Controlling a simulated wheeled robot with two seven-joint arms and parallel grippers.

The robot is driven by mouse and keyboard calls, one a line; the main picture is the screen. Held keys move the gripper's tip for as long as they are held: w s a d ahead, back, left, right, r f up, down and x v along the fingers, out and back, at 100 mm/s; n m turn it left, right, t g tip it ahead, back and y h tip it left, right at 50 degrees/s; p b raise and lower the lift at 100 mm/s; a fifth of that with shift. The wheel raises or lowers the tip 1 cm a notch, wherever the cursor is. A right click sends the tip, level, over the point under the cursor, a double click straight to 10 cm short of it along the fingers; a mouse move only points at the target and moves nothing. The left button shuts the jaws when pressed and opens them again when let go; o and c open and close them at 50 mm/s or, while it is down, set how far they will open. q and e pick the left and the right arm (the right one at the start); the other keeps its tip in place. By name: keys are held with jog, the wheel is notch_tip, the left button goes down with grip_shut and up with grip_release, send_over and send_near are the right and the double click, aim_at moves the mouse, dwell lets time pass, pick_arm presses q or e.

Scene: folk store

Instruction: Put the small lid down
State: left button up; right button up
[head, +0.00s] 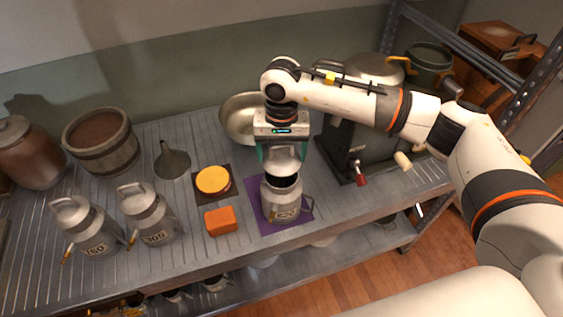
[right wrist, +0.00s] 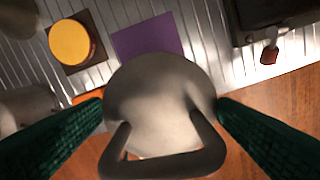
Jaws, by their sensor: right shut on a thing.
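My right gripper (head: 283,152) is shut on a small grey metal lid (head: 284,160). It holds the lid just above the open mouth of a small milk can (head: 282,200), which stands on a purple mat (head: 257,215). In the right wrist view the lid (right wrist: 160,100), with its loop handle, sits between the two green fingers and hides the can. A strip of the purple mat (right wrist: 147,38) shows beyond the lid. My left gripper is not in view.
Two lidded cans (head: 148,213) (head: 88,227) stand at the left. A yellow disc (head: 213,180) on a dark board, an orange block (head: 221,221) and a funnel (head: 172,161) lie left of the mat. A metal bowl (head: 238,120) is behind; a dark machine (head: 365,150) stands right.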

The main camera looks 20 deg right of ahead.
aim_at(281, 165)
jog(key=shift+f, duration=2.55)
jog(key=o, duration=0.9)
